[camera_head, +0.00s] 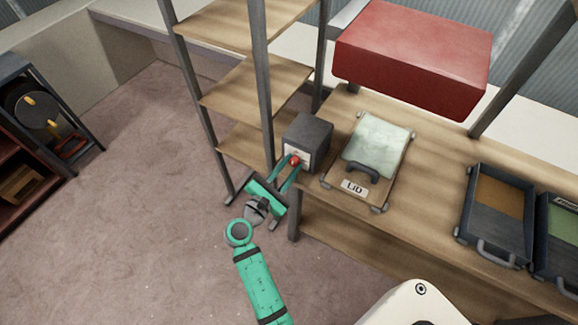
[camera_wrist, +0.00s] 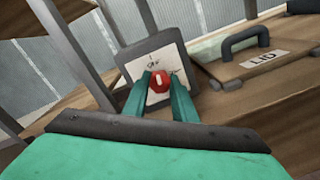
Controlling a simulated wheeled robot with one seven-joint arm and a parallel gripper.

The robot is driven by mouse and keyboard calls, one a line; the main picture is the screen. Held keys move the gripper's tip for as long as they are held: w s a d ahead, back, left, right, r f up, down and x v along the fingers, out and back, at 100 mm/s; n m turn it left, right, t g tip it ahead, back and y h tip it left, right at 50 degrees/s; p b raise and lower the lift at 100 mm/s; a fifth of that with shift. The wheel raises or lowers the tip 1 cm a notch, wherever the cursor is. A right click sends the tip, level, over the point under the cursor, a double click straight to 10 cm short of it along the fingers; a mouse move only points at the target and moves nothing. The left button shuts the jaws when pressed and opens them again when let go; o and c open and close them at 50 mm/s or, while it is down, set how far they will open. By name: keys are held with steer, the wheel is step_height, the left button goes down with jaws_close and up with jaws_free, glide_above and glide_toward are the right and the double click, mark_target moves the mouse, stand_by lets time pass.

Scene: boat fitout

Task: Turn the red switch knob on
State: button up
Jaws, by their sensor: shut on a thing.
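The red switch knob (camera_head: 294,160) sits on the pale front plate of a dark grey box (camera_head: 309,131) at the left end of the workbench. My gripper (camera_head: 289,165) reaches up to the knob from the front, its two teal fingers on either side of it. In the wrist view the red knob (camera_wrist: 159,81) shows between the fingertips (camera_wrist: 160,84), with a pale mark on its face. The fingers are shut on it. Small lettering on the plate (camera_wrist: 150,62) is partly hidden and too small to read surely.
Open trays (camera_head: 497,215) lie further right. A shelf rack's post (camera_head: 262,85) rises close left of the switch box.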

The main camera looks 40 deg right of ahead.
steer(key=m, duration=0.6)
steer(key=shift+y, duration=0.3)
steer(key=shift+d+m, duration=0.1)
steer(key=shift+m, duration=0.9)
steer(key=m, duration=0.3)
steer(key=shift+s+f, duration=0.1)
steer(key=shift+s, duration=0.05)
steer(key=shift+f+m, duration=0.1)
steer(key=shift+m, duration=2.3)
steer(key=o, duration=1)
steer(key=shift+o, duration=0.2)
